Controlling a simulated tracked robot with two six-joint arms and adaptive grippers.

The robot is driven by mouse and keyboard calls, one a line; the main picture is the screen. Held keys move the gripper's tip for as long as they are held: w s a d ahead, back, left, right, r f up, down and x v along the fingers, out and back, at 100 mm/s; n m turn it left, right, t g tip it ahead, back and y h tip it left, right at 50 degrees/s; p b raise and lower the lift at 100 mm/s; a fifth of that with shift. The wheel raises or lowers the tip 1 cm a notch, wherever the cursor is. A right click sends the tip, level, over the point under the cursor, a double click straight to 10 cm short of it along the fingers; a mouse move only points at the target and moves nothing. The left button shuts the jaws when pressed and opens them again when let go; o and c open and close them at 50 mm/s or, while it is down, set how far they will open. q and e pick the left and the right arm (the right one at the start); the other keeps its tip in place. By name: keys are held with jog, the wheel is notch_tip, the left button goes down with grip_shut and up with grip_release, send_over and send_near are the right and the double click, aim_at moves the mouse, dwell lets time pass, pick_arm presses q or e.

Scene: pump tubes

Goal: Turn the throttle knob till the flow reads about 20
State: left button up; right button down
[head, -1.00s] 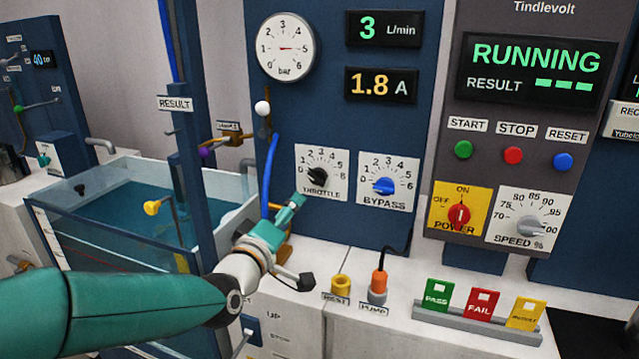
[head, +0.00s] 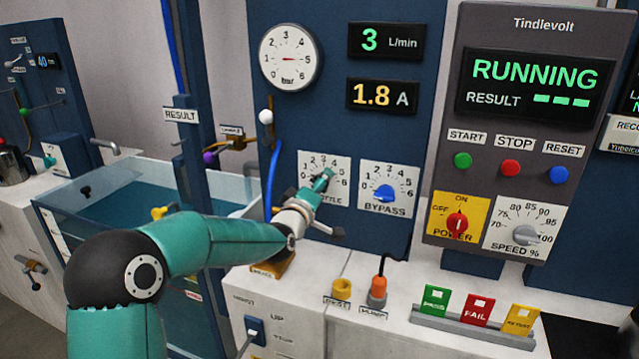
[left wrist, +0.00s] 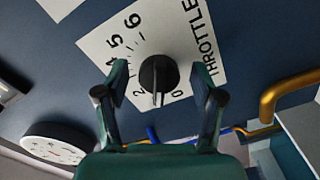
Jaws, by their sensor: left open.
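The black throttle knob (left wrist: 159,74) sits on its white dial plate (left wrist: 103,42) in the left wrist view. My left gripper (left wrist: 159,88) is open, with one finger on each side of the knob and gaps between. In the head view my left gripper (head: 321,184) is in front of the throttle plate (head: 311,162) and hides the knob. The flow display (head: 384,40) reads 3 L/min. My right gripper is not in view.
The blue bypass knob (head: 385,192) is just right of the throttle. The current display (head: 382,95) reads 1.8 A and the status screen (head: 536,80) reads RUNNING. A pressure gauge (head: 290,58) is above. A blue hose (head: 271,180) runs close left of the throttle plate.

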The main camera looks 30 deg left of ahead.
pick_arm(q)
jog(key=shift+w+a, duration=0.1)
jog(key=shift+w, duration=0.05)
jog(key=c, duration=1.1)
jog(key=shift+c, duration=0.2)
